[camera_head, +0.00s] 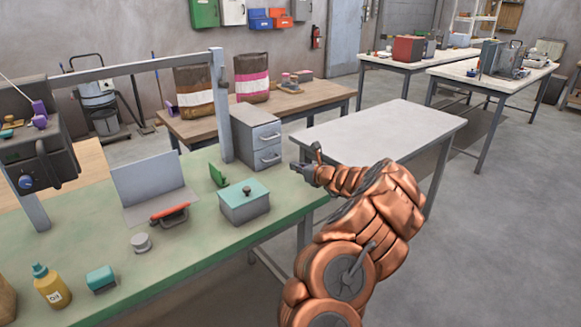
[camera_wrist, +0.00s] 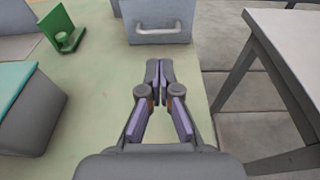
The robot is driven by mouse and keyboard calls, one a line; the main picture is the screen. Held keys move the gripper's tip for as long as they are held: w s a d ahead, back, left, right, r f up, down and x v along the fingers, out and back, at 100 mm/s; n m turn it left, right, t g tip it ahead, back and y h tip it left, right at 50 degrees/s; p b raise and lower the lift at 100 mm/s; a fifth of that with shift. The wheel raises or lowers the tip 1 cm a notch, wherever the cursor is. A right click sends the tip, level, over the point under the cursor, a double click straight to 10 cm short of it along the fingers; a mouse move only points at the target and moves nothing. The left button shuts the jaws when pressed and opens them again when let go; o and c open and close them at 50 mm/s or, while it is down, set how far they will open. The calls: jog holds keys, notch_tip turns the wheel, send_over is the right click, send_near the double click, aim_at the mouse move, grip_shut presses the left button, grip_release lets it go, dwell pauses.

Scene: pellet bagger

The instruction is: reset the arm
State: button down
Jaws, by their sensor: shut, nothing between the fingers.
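My copper-coloured arm reaches from the lower right of the head view toward the right end of the green workbench (camera_head: 215,240). My gripper (camera_head: 318,158) is near the right end of that bench, close to the grey drawer unit (camera_head: 250,135). In the wrist view my gripper (camera_wrist: 158,68) points toward the drawer unit's handle (camera_wrist: 160,28). Its fingertips meet with nothing between them. It appears to be above the bench's right edge and apart from the drawer unit.
A grey box with a teal lid (camera_head: 244,202) and a small green stand (camera_head: 218,175) are left of my gripper. A bare grey table (camera_head: 385,130) stands to the right. A sealer with a red handle (camera_head: 170,212) and a yellow bottle (camera_head: 50,287) are on the bench.

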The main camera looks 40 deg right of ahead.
jog(key=shift+v, duration=1.75)
jog(key=shift+a, duration=0.1)
